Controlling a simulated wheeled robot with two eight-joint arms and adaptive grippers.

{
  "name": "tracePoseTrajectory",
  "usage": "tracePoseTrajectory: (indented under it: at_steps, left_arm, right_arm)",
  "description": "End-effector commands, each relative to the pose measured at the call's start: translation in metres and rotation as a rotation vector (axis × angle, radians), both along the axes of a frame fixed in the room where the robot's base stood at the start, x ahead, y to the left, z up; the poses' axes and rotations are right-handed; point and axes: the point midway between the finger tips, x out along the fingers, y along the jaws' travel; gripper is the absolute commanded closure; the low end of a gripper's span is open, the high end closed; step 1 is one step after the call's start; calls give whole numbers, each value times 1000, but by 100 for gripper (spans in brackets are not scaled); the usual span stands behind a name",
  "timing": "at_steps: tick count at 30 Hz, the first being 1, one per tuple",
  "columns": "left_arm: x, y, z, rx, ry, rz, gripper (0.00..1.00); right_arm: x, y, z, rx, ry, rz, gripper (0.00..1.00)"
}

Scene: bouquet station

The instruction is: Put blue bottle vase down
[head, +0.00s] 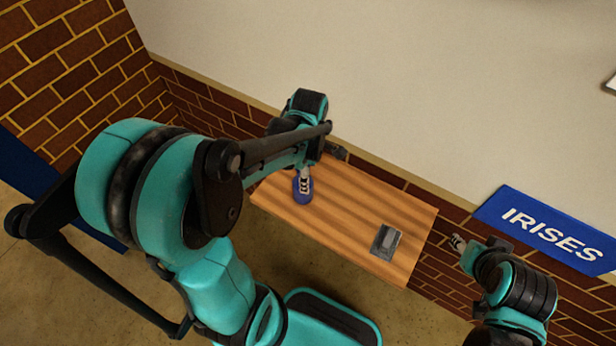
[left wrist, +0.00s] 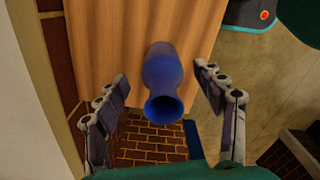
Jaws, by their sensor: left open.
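The blue bottle vase (head: 302,194) is at the left part of the wooden table (head: 350,205) in the head view, partly covered by my left gripper (head: 304,177). In the left wrist view the vase (left wrist: 164,75) shows its round open mouth toward the camera, with the table behind it. My left gripper (left wrist: 161,80) is open, with one finger on each side of the vase and a visible gap on both sides. The vase appears to rest on the table, though its base is hard to see. My right gripper (head: 458,242) is off the table's right end, too small to read.
A grey flat device (head: 386,240) lies near the table's right end. A small dark object (head: 336,152) is at the back left edge. A blue IRISES sign (head: 550,229) is on the wall at right. The middle of the table is clear.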

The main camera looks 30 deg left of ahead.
Motion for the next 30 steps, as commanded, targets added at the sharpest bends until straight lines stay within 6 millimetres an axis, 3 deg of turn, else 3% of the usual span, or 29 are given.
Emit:
tracePoseTrajectory:
  at_steps: [1, 6, 13, 16, 20, 23, 27, 30]
  left_arm:
    - [0, 0, 17, 0, 0, 0, 31]
    - [0, 0, 50, 0, 0, 0, 31]
    - [-1, -1, 71, 0, -5, -17, 31]
    - [-5, -5, 79, 7, -42, -127, 31]
    - [-19, -18, 93, 51, -150, -473, 31]
    - [-31, -29, 104, 130, -252, -825, 31]
    - [-46, -42, 115, 293, -360, -1283, 31]
    - [-53, -49, 118, 413, -401, -1534, 31]
  right_arm:
    - [0, 0, 9, 0, 0, 0, 60]
    - [0, 0, 21, 0, 0, 0, 60]
    - [0, 0, 27, 0, 0, 0, 60]
    - [0, 0, 27, 0, 0, 0, 60]
    - [0, 0, 27, 0, 0, 0, 60]
    - [0, 0, 27, 0, 0, 0, 60]
    - [0, 0, 27, 0, 0, 0, 60]
    - [0, 0, 27, 0, 0, 0, 60]
